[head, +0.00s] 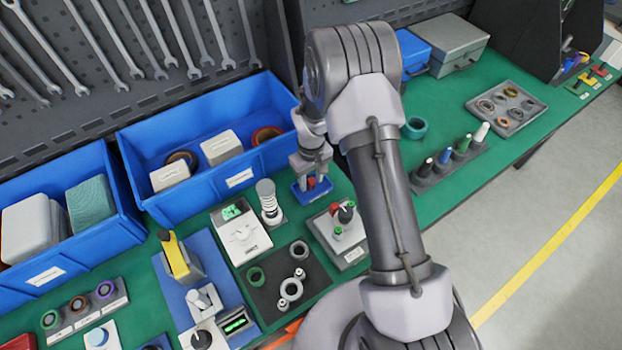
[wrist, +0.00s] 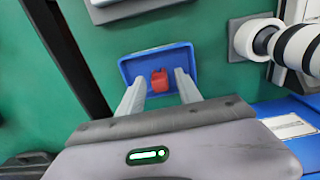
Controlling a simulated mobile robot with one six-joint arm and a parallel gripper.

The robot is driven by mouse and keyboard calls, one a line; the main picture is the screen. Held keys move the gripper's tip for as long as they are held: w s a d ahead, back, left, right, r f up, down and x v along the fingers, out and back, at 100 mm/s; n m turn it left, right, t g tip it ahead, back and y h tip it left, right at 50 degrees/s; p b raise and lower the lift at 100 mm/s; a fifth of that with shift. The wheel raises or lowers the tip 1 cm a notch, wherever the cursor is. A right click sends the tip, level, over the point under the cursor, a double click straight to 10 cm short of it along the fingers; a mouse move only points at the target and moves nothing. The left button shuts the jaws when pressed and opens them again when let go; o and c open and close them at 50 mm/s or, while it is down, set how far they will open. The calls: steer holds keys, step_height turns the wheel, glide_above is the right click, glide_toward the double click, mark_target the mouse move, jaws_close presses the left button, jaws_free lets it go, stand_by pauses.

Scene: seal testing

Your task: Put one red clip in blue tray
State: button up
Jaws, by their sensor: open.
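A small blue tray (head: 318,193) lies on the green bench below my gripper (head: 310,172) in the head view. In the wrist view the blue tray (wrist: 140,66) is ahead of my gripper (wrist: 160,82). One red clip (wrist: 160,79) appears inside the tray, between my two fingers, with a gap to each finger. The red clip also shows in the head view (head: 311,182), partly hidden. My gripper is open, its fingertips over the tray. How high the fingertips are above the tray floor cannot be told.
A spring-like white post (head: 268,200) stands left of the tray, and a panel with knobs (head: 340,235) stands in front. A large blue bin (head: 225,180) is behind to the left. Small red and yellow pieces (head: 600,72) lie at the far right.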

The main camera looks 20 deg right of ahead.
step_height(320, 180, up, 14)
steer(key=r+p, duration=0.1)
steer(key=p, duration=0.2)
step_height(320, 180, up, 12)
steer(key=m+t, duration=0.2)
steer(key=m, duration=0.1)
glide_above(311, 180)
steer(key=s, duration=0.5)
steer(key=s+a+r+m+t+y, duration=0.1)
steer(key=s+a+r+m+t, duration=0.1)
steer(key=s+r, duration=0.4)
steer(key=s+a+r+m+t+y, duration=0.1)
steer(key=s+r+m, duration=0.2)
steer(key=s, duration=1.1)
step_height(311, 180, up, 3)
steer(key=shift+a+f+t, duration=0.1)
steer(key=shift+a+t, duration=0.3)
step_height(311, 180, down, 9)
steer(key=b, duration=0.9)
